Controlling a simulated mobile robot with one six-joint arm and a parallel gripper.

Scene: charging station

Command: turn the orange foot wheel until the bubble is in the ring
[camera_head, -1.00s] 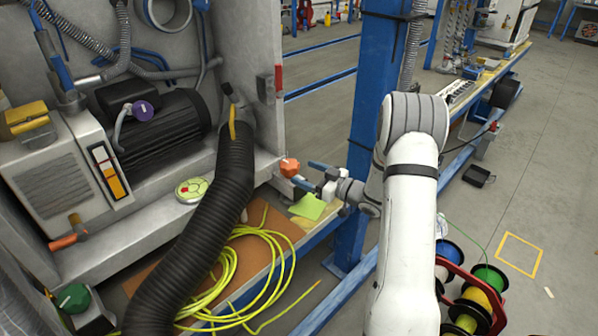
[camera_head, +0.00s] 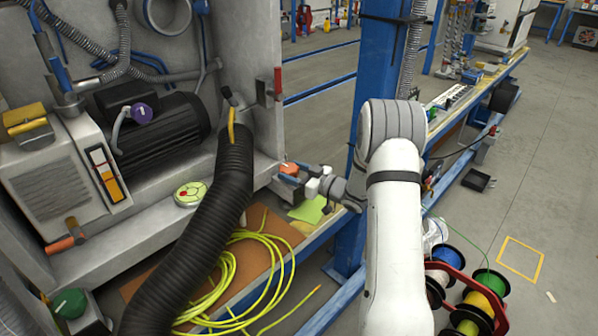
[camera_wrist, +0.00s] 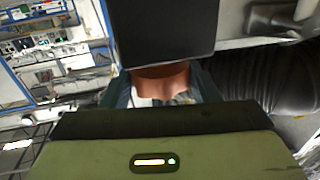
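The orange foot wheel (camera_head: 289,168) sits at the right end of the grey machine's base. My gripper (camera_head: 296,173) is at the wheel, with its blue fingers on either side of it. The fingers look open, and I cannot tell whether they touch the wheel. In the wrist view the orange wheel (camera_wrist: 160,78) shows between the fingers, partly hidden by a dark block above and my gripper body below. The round, pale green bubble level (camera_head: 190,194) lies on the machine's ledge, with a red spot on its left side. The bubble and ring are too small to tell apart.
A thick black hose (camera_head: 215,225) runs in front of the machine, left of my gripper. A yellow cable (camera_head: 280,262) lies coiled on a brown board (camera_head: 262,222). A blue post (camera_head: 376,95) stands close behind my arm. Cable spools (camera_head: 470,300) stand at lower right.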

